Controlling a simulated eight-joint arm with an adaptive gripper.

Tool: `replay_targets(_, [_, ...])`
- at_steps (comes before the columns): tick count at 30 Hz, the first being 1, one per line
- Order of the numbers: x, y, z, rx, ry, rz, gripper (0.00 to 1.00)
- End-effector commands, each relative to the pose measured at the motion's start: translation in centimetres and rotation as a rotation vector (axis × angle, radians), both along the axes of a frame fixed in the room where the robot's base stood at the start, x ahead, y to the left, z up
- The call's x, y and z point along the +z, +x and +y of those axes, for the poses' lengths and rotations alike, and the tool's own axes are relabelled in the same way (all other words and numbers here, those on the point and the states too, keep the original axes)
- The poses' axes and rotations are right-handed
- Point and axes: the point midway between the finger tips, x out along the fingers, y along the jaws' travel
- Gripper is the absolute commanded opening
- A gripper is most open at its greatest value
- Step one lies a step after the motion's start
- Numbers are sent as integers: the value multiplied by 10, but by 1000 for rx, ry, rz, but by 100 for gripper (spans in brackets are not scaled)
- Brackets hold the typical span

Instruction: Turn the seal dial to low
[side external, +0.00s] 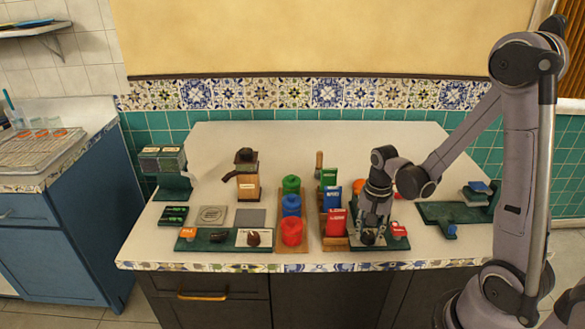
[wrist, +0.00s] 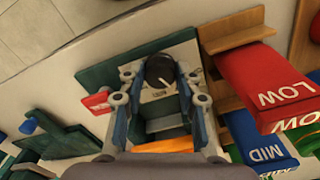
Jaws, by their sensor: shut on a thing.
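The seal dial (wrist: 160,70) is a round black knob with a pale pointer line, on a light plate with small lettering that I cannot read. My gripper (wrist: 159,80) reaches down over it, one finger on each side, and is shut on the dial. The dial's setting is hard to tell. In the side external view, my gripper (side external: 368,234) is at the front of a dark green station (side external: 372,245) near the counter's front edge, and the fingers largely hide the dial.
Left of my gripper stands a wooden rack with red (side external: 336,222), blue (side external: 331,198) and green (side external: 329,177) cards. A red block (side external: 398,230) is close on the right. Green, blue and red canisters (side external: 291,231) stand further left. Bare counter (side external: 400,135) lies behind.

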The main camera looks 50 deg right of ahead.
Motion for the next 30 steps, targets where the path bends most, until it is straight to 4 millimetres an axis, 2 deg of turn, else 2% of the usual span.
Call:
replay_targets(10, [-1,0,0,-2,0,1,2])
replay_targets(11, [-1,0,0,-2,0,1,39])
replay_targets(12, [-1,0,0,-2,0,1,51])
replay_targets(13, [-1,0,0,-2,0,1,57])
replay_targets(23, [0,0,0,-2,0,0,57])
replay_targets(30, [16,0,0,-2,0,0,57])
